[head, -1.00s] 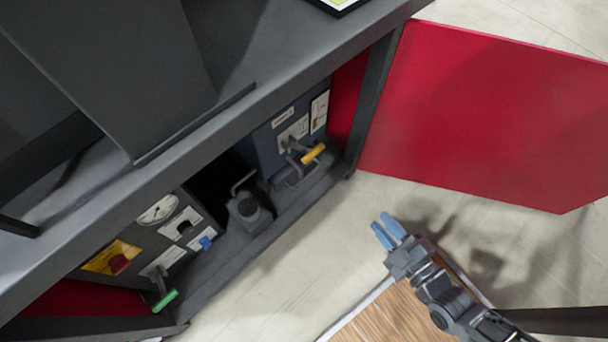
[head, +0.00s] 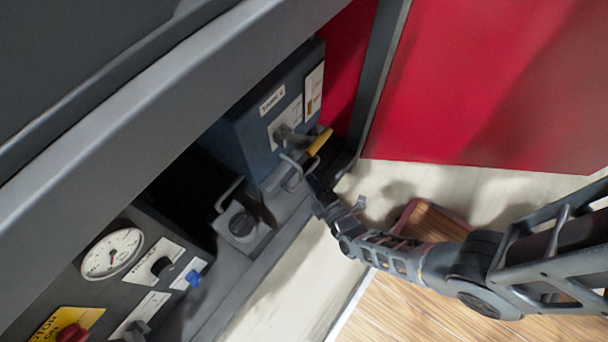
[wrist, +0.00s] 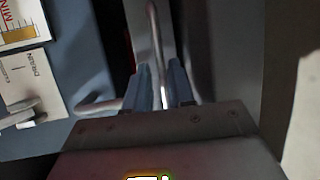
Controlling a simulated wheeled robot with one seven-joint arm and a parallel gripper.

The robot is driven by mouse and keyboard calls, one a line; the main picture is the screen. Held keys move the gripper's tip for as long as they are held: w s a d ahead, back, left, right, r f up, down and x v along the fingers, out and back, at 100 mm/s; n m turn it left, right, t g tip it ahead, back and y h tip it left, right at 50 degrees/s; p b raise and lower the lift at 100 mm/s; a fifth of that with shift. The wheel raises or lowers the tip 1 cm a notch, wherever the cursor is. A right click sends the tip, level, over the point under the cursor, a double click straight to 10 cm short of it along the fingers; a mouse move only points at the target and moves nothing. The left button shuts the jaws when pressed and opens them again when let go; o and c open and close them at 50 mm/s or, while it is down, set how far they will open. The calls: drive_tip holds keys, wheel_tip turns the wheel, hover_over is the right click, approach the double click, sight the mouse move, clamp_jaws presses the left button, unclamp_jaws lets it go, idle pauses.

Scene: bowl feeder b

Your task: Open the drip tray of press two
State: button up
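The blue press (head: 246,125) stands at the far end of the recess in the head view. Its label seems to end in a 2, though the print is blurred. A thin metal loop handle (head: 289,172) sticks out low at its front, and the drip tray behind it is mostly hidden. My gripper (head: 310,182) is at this handle. In the wrist view the metal bar (wrist: 154,38) runs between the two blue fingers (wrist: 161,82). A gap still shows beside the bar, so the fingers look open around it.
A yellow-gripped lever (head: 319,141) sits just above my gripper. A grey block with a knob (head: 242,224) and a dark panel with a gauge (head: 112,254) lie to the left. The open red door (head: 490,90) stands to the right. The countertop edge overhangs the recess.

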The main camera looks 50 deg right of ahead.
sight(306, 174)
drive_tip(key=shift+b+x, duration=0.9)
drive_tip(key=shift+x, duration=1.35)
drive_tip(key=shift+s, duration=0.1)
clamp_jaws()
